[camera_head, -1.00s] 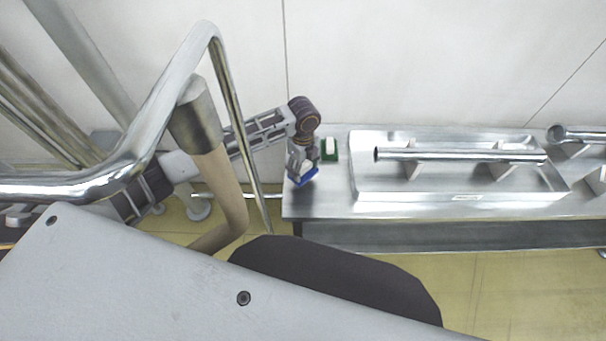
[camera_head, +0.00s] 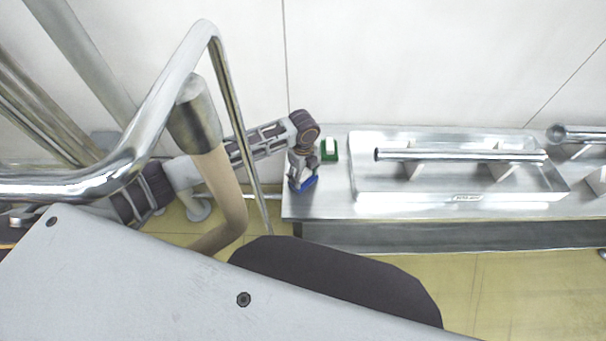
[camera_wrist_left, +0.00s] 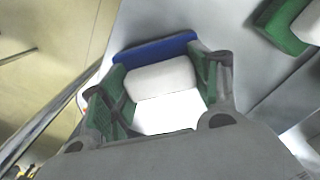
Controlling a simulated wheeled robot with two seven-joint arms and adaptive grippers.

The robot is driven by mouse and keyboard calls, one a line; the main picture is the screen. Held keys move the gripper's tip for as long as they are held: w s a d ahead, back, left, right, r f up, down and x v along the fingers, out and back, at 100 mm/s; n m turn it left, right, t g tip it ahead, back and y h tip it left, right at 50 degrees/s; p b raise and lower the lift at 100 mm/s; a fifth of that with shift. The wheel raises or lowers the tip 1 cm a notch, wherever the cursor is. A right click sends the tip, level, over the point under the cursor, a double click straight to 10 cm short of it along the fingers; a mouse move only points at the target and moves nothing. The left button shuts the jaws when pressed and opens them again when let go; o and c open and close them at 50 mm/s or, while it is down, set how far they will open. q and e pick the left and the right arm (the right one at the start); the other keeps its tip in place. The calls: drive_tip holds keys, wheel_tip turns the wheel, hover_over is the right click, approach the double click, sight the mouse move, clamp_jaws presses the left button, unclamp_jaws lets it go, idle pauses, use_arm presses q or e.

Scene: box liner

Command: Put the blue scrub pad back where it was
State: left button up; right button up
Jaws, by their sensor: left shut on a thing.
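The blue scrub pad (camera_head: 311,183) has a blue base and a white block-shaped grip. It is at the left end of the steel table. In the left wrist view the blue scrub pad (camera_wrist_left: 152,50) shows its blue edge beyond the white grip, between the green-lined fingers. My left gripper (camera_wrist_left: 162,82) is shut on the white grip; in the head view the left gripper (camera_head: 302,180) is largely end-on. I cannot tell whether the pad touches the table. My right gripper is not in view.
A green pad with a white grip (camera_head: 329,152) sits on the steel table (camera_head: 325,203), just behind and right of my gripper. A steel tray (camera_head: 365,188) holding a pipe (camera_head: 450,154) on supports lies to the right. The table's left and front edges are close.

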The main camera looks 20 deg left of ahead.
sight(303, 174)
use_arm(q)
drive_tip(key=o, duration=0.9)
drive_tip(key=shift+f, duration=0.1)
wheel_tip(303, 174, up, 12)
drive_tip(key=shift+p, duration=0.35)
idle(0.7)
